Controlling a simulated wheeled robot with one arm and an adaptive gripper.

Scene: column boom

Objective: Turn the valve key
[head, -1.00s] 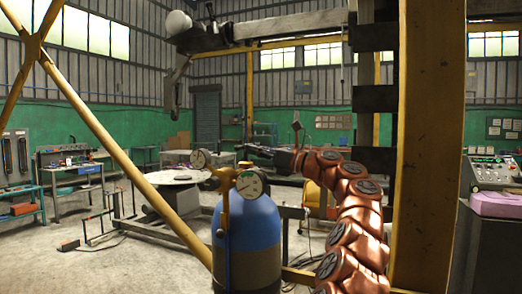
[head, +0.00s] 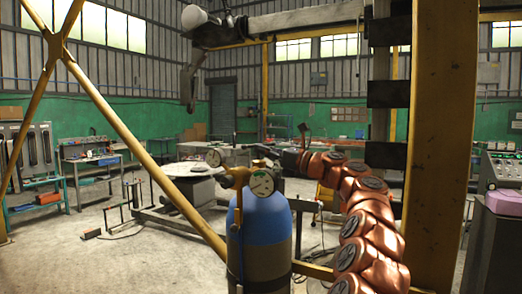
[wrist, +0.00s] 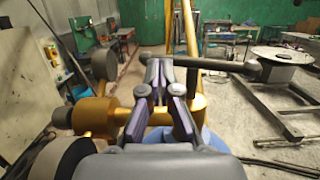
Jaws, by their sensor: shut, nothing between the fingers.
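A blue gas cylinder (head: 262,222) stands upright in the head view, with a brass valve (head: 238,178) and round dial gauges on top. In the wrist view the brass valve body (wrist: 100,114) runs sideways just beyond my gripper (wrist: 158,64). A dark bar with a rounded end, apparently the valve key (wrist: 232,65), extends right from near the fingertips. My gripper is shut and empty, its fingers close to the bar and over the brass. I cannot tell if they touch it. In the head view my gripper is small and partly hidden behind the gauge and valve.
A yellow diagonal brace (head: 140,130) passes left of the cylinder, and a thick yellow post (head: 440,150) stands at right. A round table (head: 190,169) is behind. A console (head: 503,170) is at far right. Open floor lies at left.

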